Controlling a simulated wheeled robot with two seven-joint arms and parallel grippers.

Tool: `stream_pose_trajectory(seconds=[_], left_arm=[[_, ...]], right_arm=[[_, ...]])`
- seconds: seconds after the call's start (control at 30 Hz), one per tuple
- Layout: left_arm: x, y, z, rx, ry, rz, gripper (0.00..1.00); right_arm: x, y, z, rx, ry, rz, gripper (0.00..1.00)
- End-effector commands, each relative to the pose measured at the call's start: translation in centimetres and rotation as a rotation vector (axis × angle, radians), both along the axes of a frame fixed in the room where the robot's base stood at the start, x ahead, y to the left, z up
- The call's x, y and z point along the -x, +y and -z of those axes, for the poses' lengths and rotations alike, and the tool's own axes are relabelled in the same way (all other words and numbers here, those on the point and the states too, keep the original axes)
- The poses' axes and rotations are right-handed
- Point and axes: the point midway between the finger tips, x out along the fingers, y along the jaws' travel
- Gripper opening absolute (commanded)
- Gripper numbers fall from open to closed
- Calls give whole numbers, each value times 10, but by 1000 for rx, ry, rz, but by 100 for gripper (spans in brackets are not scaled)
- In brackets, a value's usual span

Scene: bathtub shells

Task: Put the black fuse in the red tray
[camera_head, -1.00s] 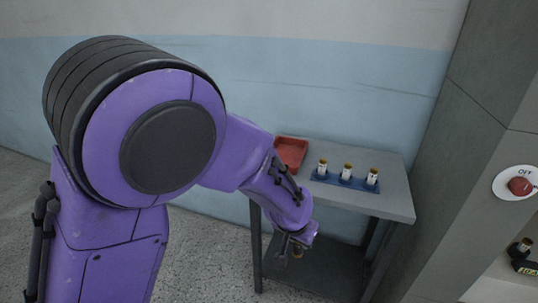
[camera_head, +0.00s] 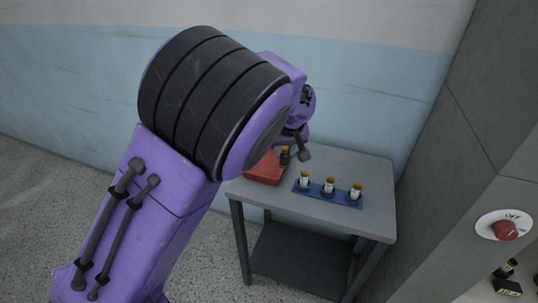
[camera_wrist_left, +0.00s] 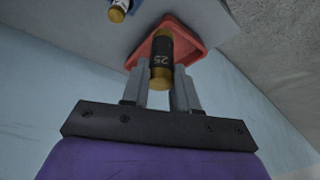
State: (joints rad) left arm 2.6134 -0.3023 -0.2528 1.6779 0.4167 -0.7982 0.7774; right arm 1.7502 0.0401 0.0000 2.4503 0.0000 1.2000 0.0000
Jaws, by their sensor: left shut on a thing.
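The black fuse (camera_wrist_left: 161,58), with brass ends and a "25" marking, is held between the fingers of my left gripper (camera_wrist_left: 161,85) in the left wrist view. In the head view my left gripper (camera_head: 294,155) is above the red tray (camera_head: 264,172), with the fuse (camera_head: 285,155) beside its finger. The red tray (camera_wrist_left: 196,46) lies behind the fuse in the left wrist view. The fuse appears above the tray; the exact gap cannot be told. My arm hides part of the tray in the head view. My right gripper is not in view.
A wall stands behind. A grey cabinet with a red switch (camera_head: 505,230) and another black fuse (camera_head: 506,268) is at the right.

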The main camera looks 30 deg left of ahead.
Motion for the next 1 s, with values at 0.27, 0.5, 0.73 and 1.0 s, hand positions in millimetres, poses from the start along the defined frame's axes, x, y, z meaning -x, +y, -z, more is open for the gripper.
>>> stream_pose_trajectory(seconds=[0.27, 0.5, 0.73, 1.0], left_arm=[[-38, 60, 28, 3, 3, -21, 0], [-67, 102, 75, 0, 2, -18, 0], [-78, 118, 102, -1, 4, -15, 0], [-78, 117, 129, 0, -2, -16, 0]], right_arm=[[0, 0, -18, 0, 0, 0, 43], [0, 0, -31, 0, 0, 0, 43], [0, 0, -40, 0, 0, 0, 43], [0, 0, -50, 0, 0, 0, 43]])
